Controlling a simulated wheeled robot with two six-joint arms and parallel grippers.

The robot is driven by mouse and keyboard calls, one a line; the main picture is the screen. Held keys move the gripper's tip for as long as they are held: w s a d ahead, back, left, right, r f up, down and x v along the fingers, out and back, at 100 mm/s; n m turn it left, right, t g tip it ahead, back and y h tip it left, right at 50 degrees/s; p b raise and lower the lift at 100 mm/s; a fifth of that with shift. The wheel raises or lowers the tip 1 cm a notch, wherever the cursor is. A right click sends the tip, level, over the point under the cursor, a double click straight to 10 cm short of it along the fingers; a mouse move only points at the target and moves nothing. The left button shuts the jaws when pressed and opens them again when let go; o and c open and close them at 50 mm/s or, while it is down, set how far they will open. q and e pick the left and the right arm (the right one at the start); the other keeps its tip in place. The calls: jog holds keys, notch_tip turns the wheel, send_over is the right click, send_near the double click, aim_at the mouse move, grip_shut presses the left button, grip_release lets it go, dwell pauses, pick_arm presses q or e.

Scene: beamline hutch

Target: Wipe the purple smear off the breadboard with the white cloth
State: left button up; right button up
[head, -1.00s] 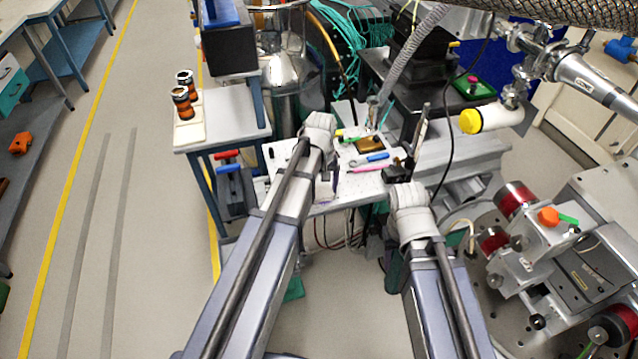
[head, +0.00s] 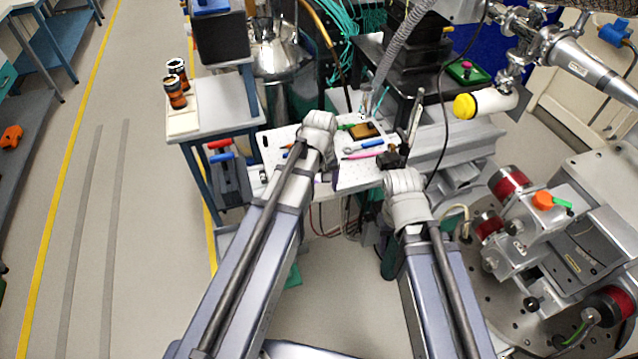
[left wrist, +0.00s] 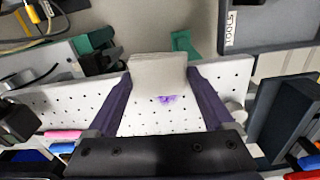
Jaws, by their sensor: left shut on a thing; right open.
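The white breadboard (head: 347,179) with its grid of holes is at the middle of the head view and spans the left wrist view (left wrist: 60,100). The purple smear (left wrist: 167,98) lies on it, between my left fingers in the left wrist view. My left gripper (left wrist: 158,82) is shut on the pale cloth (left wrist: 157,70), which hangs at the fingertips just beyond the smear. Whether the cloth touches the board is unclear. In the head view my left wrist hides the cloth and smear. My right gripper (head: 392,160) is open and empty at the board's right edge.
On the board lie a blue tool (head: 372,143), a pink pen (head: 362,154) and a brown block (head: 364,131). A side table (head: 205,122) with two jars stands left. A dark toolbox (left wrist: 268,22) is close by in the left wrist view. Beamline equipment (head: 545,245) fills the right.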

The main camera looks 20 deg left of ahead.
pick_arm(q)
jog(key=shift+s+d+r, duration=0.1)
jog(key=shift+s, duration=0.05)
jog(key=shift+w+a, duration=0.5)
jog(key=shift+w, duration=0.25)
jog(key=shift+w+a, duration=0.45)
jog(key=shift+w, duration=0.25)
jog(key=shift+w, duration=0.1)
jog(key=shift+w+a, duration=0.5)
jog(key=shift+w, duration=0.2)
jog(key=shift+w+a, duration=0.5)
jog(key=shift+w, duration=0.2)
notch_tip(320, 180, up, 6)
jog(key=p, duration=0.6)
jog(key=shift+s+d, duration=0.1)
